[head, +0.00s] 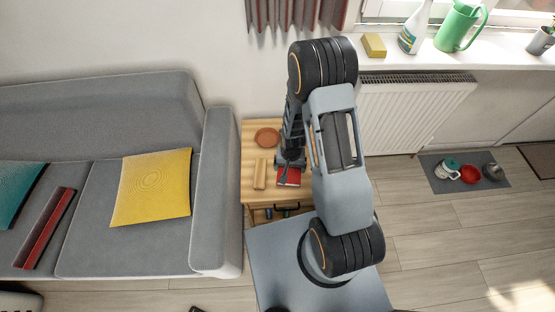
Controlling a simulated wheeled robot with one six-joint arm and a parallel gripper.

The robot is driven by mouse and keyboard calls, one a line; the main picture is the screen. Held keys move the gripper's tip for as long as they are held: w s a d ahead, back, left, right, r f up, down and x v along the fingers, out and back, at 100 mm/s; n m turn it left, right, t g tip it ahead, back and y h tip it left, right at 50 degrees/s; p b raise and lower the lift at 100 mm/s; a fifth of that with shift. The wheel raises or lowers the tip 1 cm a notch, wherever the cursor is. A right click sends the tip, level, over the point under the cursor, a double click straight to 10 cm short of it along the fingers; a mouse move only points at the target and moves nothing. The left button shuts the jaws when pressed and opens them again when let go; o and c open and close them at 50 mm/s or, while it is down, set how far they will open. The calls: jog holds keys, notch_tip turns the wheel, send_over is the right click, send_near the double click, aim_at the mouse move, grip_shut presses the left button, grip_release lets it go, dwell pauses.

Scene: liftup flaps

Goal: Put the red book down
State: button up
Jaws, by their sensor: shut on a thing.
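The red book (292,179) is small and partly hidden under my gripper. My gripper (286,173) points down over the wooden side table (247,190) and is shut on the book. The book is over the table's right part, near its front. I cannot tell whether it touches the tabletop. My arm hides the table's right side.
A round terracotta dish (267,137) and a light wooden block (260,174) are on the table left of the book. A grey sofa (90,120) with cushions stands close on the left. A radiator (412,115) is on the wall at right.

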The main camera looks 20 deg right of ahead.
aim_at(295, 180)
jog(key=s+m+b, duration=0.1)
jog(key=b, duration=0.2)
jog(key=s+f+m+b, duration=0.1)
jog(key=s+m+b, duration=0.1)
jog(key=b, duration=0.1)
jog(key=s+m+b, duration=0.2)
jog(key=b, duration=0.1)
jog(key=shift+d+f, duration=0.1)
jog(key=shift+f, duration=0.2)
jog(key=shift+s+d+m+b, duration=0.1)
jog(key=shift+s+m+b, duration=0.25)
jog(key=shift+m+b, duration=0.4)
jog(key=w+d+f+b, duration=0.1)
jog(key=w+d+f, duration=0.1)
jog(key=w, duration=0.1)
jog(key=w+d+f+b, duration=0.1)
jog(key=w+d+f, duration=0.1)
jog(key=w+f, duration=0.1)
jog(key=w+d+f+b, duration=0.2)
jog(key=w+d, duration=0.1)
jog(key=shift+w+f, duration=0.2)
jog(key=shift+f, duration=0.2)
jog(key=shift+w+d+f+b, duration=0.15)
jog(key=shift+w+d+f, duration=0.15)
jog(key=shift+f, duration=0.2)
jog(key=shift+w+d+f+b, duration=0.15)
jog(key=shift+w+d+f, duration=0.05)
jog(key=shift+w+f, duration=0.25)
jog(key=shift+f+b, duration=0.6)
jog(key=shift+f, duration=0.9)
